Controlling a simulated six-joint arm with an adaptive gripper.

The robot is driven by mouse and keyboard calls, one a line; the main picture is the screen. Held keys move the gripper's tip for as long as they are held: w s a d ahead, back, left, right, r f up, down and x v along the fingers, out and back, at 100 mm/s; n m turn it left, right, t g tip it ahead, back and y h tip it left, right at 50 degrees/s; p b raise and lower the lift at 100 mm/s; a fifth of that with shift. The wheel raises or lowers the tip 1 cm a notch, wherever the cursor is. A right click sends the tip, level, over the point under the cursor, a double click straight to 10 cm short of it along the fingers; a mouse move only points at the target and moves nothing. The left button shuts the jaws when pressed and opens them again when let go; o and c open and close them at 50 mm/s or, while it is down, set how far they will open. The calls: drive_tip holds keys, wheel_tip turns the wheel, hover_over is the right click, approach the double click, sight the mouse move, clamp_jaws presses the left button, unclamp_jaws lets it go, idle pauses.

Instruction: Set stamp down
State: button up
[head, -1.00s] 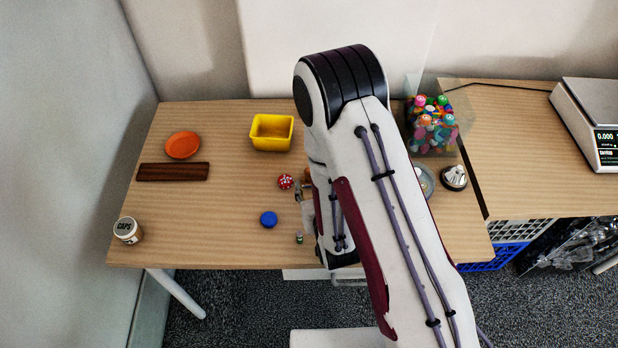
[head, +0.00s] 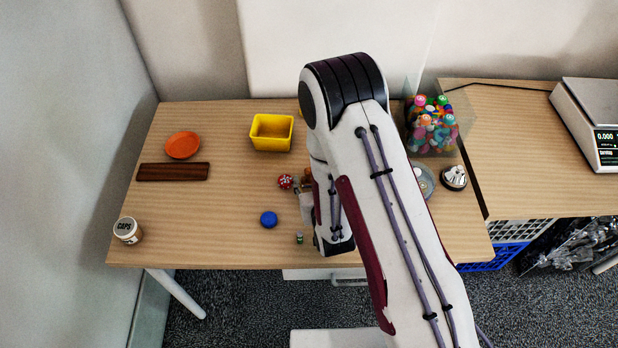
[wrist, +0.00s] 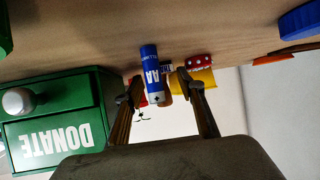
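My gripper (wrist: 163,95) is open in the wrist view, its two fingers apart. A blue AA battery (wrist: 152,72) stands upright on the table in line with the gap between them; no grip on it shows. Behind the battery is a brown object with a pale lettered label (wrist: 167,82), partly hidden; it may be the stamp, but I cannot tell. In the head view my arm hides most of the gripper. A small brown item (head: 307,174) shows beside the arm there.
A green donation box (wrist: 55,120) stands left in the wrist view.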

sight(309, 169)
drive_tip(key=shift+x, duration=0.95)
drive_tip(key=c, duration=1)
drive_tip(key=shift+r, duration=0.15)
drive_tip(key=shift+r, duration=4.9)
